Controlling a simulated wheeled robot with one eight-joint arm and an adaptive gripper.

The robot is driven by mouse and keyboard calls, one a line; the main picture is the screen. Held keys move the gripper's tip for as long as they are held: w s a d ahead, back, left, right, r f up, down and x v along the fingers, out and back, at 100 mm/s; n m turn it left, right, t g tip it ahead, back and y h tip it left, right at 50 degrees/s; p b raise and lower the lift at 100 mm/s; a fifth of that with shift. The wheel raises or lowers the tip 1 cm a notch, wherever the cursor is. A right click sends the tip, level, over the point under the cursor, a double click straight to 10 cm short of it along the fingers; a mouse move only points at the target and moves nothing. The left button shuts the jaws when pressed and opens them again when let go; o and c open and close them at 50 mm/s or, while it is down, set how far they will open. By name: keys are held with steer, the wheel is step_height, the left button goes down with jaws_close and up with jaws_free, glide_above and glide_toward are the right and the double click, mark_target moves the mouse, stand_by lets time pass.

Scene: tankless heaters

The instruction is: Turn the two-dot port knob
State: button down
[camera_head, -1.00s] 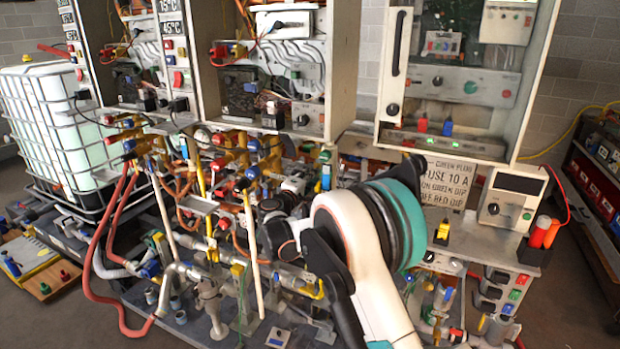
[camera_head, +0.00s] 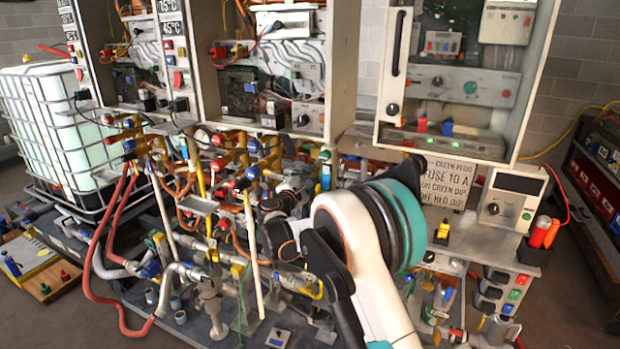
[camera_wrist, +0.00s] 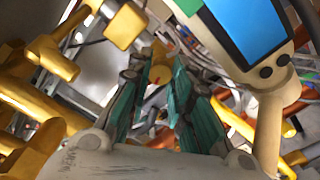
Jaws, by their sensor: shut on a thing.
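My gripper (camera_wrist: 161,72) shows in the wrist view with its two teal-and-grey fingers reaching away from the camera. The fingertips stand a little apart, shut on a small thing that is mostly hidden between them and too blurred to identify. I cannot make out two-dot marks on any knob, so I cannot tell whether the held thing is the port knob. In the head view my white and teal arm reaches into the pipework (camera_head: 210,262), and my gripper is not clear there.
Yellow pipes and fittings (camera_wrist: 45,105) crowd the left of the wrist view. A pale box with a blue screen (camera_wrist: 245,28) is close at the upper right. In the head view, open heater cabinets (camera_head: 345,75) stand behind the pipes, and a caged tank (camera_head: 62,125) stands left.

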steer(key=shift+a, duration=0.1)
stand_by(0.3)
steer(key=c, duration=1.4)
jaws_free()
steer(key=v, duration=1.2)
